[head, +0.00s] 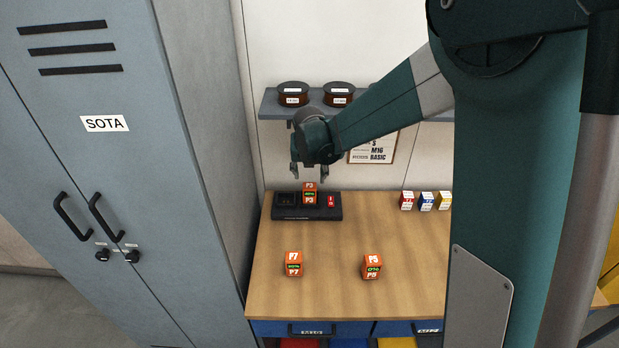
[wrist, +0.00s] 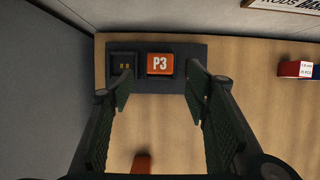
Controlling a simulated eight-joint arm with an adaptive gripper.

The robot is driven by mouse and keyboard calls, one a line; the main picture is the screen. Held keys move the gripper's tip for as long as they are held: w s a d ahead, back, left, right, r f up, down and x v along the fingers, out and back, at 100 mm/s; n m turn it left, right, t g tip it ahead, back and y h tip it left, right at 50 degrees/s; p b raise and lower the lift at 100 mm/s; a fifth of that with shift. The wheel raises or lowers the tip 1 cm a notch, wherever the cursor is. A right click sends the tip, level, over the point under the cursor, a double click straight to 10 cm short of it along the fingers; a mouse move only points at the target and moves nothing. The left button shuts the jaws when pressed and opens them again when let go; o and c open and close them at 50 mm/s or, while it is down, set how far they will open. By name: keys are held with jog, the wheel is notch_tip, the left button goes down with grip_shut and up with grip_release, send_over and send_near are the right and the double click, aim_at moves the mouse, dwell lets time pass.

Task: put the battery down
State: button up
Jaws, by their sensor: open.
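An orange battery marked P3 (head: 310,194) stands upright in the middle of the black charger (head: 286,212) at the back left of the bench. In the wrist view the P3 battery (wrist: 160,64) sits on the charger (wrist: 197,53) beside an empty bay at its left. My gripper (head: 308,172) is open and empty above the charger, apart from the battery. In the wrist view my gripper's fingers (wrist: 157,95) are spread wide, with the battery seen beyond and between them. Batteries P7 (head: 293,264) and P5 (head: 372,267) stand on the bench in front.
The wooden bench (head: 330,295) has free room between the batteries. Small red, blue and yellow boxes (head: 426,202) stand at the back right. A shelf (head: 272,108) with dark spools (head: 293,93) hangs above. A tall grey locker marked SOTA (head: 130,190) flanks the left.

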jog(key=shift+v, duration=0.85)
dwell(0.3)
jog(key=s+d+r+m+t+b, duration=0.1)
jog(key=s+d+r+m+b, duration=0.3)
jog(key=s+d+m, duration=0.5)
jog(key=s+d+r+m+t+b, duration=0.1)
jog(key=s+d+r+m+b, duration=0.25)
jog(key=s+d+m, duration=0.45)
jog(key=s+d+f+m+b, duration=0.2)
jog(key=s+d+m, duration=0.1)
jog(key=s+m, duration=0.6)
jog(key=s+d+f+m+b, duration=0.1)
jog(key=s+d+f+m, duration=0.2)
jog(key=s+m, duration=0.7)
jog(key=s, duration=0.4)
jog(key=shift+t+b, duration=0.4)
